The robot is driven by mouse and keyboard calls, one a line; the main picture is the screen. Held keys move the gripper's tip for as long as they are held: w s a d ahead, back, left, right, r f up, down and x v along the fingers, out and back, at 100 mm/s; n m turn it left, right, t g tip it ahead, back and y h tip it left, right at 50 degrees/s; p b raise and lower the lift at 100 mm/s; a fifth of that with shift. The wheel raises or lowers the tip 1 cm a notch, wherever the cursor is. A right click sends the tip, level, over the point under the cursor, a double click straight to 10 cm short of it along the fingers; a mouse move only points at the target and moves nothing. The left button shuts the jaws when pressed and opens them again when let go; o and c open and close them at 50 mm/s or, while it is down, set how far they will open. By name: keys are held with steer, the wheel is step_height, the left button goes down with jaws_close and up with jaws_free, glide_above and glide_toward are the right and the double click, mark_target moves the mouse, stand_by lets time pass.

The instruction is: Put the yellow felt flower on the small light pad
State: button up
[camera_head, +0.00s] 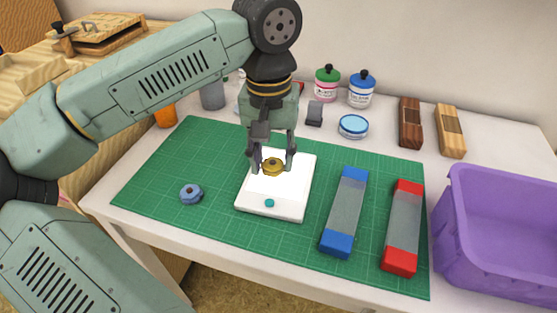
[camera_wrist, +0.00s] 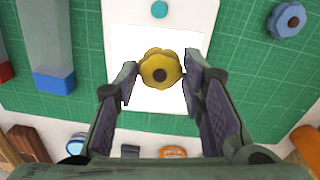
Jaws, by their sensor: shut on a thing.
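The yellow felt flower (camera_head: 273,167) has a dark centre. It is between the fingertips of my gripper (camera_head: 272,163), which is shut on it. The small light pad (camera_head: 290,207) is a white slab with a glowing square face and a teal button. The flower is over the glowing face; I cannot tell whether it touches it. In the wrist view, the flower (camera_wrist: 160,68) is between the two fingers of my gripper (camera_wrist: 160,82), with the light pad (camera_wrist: 118,25) below it.
A blue flower (camera_head: 191,194) lies left of the pad on the green mat (camera_head: 150,185). A blue-ended bar (camera_head: 346,210) and a red-ended bar (camera_head: 404,225) lie to the right. A purple bin (camera_head: 500,235) is at the far right. Jars (camera_head: 361,90) stand behind.

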mark_target(279, 167)
steer(key=shift+w+d, duration=0.45)
steer(key=shift+w, duration=0.1)
steer(key=shift+w+d+f+p, duration=0.15)
steer(key=shift+f+p, duration=0.2)
steer(key=shift+f, duration=1.5)
steer(key=shift+f, duration=0.2)
steer(key=o, duration=0.7)
steer(key=shift+r, duration=0.1)
steer(key=r, duration=1.2)
steer(key=shift+a+r, duration=0.15)
steer(key=shift+a, duration=0.05)
